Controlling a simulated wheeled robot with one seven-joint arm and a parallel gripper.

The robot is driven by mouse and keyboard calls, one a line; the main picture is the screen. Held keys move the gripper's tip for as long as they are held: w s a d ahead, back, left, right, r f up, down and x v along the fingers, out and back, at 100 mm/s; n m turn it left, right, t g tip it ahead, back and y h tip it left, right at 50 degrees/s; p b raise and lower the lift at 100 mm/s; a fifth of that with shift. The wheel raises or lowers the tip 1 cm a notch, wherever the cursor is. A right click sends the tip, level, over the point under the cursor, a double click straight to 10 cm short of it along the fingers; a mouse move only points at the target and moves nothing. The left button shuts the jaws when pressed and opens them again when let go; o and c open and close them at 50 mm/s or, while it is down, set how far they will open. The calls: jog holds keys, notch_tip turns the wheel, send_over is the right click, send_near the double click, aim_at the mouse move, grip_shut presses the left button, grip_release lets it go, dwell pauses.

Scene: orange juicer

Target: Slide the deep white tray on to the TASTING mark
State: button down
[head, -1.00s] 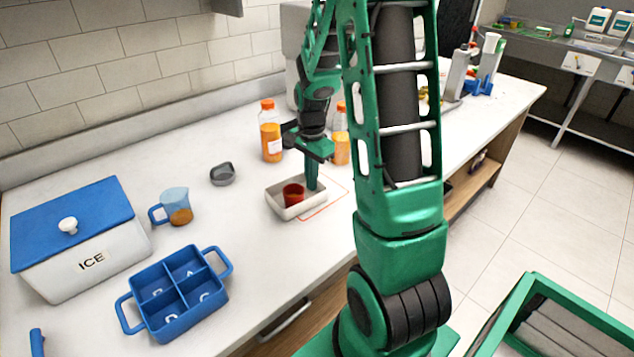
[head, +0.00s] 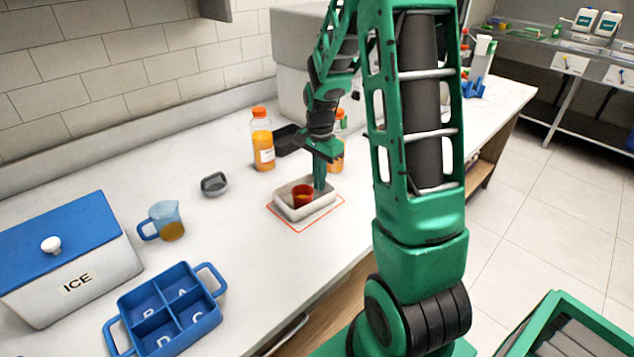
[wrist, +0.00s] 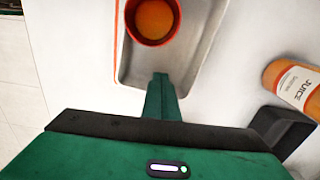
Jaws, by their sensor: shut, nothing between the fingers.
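The deep white tray (head: 310,211) sits on the counter inside the red-orange outline of the mark (head: 320,219), with outline showing along its near sides. No lettering on the mark is readable. A small red cup (head: 303,196) with orange contents stands in the tray. My gripper (head: 319,185) is shut and points down, its fingertips inside the tray at the end away from the cup. In the wrist view the fingers (wrist: 161,82) overlap the tray's end wall, and the tray's grey-white floor (wrist: 190,60) and the cup (wrist: 152,20) show ahead. The tray's far side is partly hidden.
Juice bottles stand behind the tray, one at left (head: 262,140) and one partly behind my gripper (head: 338,150). A dark container (head: 288,140) is beside them. A jug (head: 165,222), grey dish (head: 214,184), blue divided caddy (head: 168,305) and ICE box (head: 75,260) are left.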

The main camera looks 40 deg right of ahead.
notch_tip(320, 180, up, 10)
jog(key=shift+f, duration=0.2)
jog(key=s+a+r+n, duration=0.1)
jog(key=s+n, duration=0.4)
jog(key=s, duration=0.9)
jog(key=s+a+r+n, duration=0.2)
jog(key=s+a+n, duration=0.2)
jog(key=s, duration=0.9)
jog(key=shift+s+n, duration=0.35)
jog(key=shift+n, duration=0.15)
